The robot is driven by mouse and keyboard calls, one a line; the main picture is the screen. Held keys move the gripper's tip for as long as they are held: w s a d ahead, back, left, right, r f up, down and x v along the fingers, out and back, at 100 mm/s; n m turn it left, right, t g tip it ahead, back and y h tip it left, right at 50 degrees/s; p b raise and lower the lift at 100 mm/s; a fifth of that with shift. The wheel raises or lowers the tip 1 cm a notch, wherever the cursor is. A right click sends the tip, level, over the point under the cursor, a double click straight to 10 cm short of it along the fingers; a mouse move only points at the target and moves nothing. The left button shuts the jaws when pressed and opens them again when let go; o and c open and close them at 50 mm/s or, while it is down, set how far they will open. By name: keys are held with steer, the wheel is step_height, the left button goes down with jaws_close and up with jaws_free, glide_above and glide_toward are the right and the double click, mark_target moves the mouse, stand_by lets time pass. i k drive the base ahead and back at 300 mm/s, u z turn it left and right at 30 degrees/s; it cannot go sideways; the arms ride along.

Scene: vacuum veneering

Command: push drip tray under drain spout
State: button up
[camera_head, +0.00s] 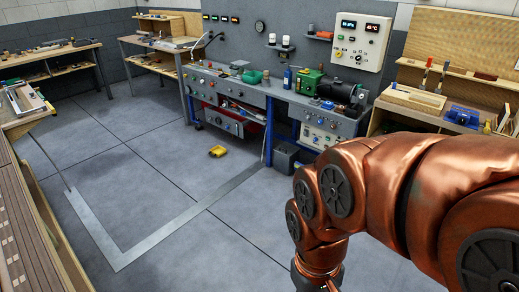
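I cannot tell for certain which thing is the drip tray. A small yellow object with a dark middle (217,151) lies on the open floor in front of the grey machine bench (235,92). A dark grey box (284,156) stands on the floor by the bench's right part, close to its blue legs. I cannot make out a drain spout; the bench's underside is in shadow and partly behind my arm. My copper arm fills the right foreground and runs down past the bottom edge. My gripper is out of the picture below.
A control panel (358,40) hangs on the wall above a green and black pump (330,90). Wooden workbenches (22,124) line the left side, and another (445,85) stands at the right. A flat metal strip (122,258) marks the floor.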

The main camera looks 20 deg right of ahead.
mark_target(218, 151)
steer(key=u, duration=0.15)
steer(key=i, duration=1.9)
steer(key=u, duration=0.4)
steer(key=i, duration=1.8)
steer(key=z, duration=0.4)
steer(key=i, duration=2.1)
steer(key=z, duration=0.3)
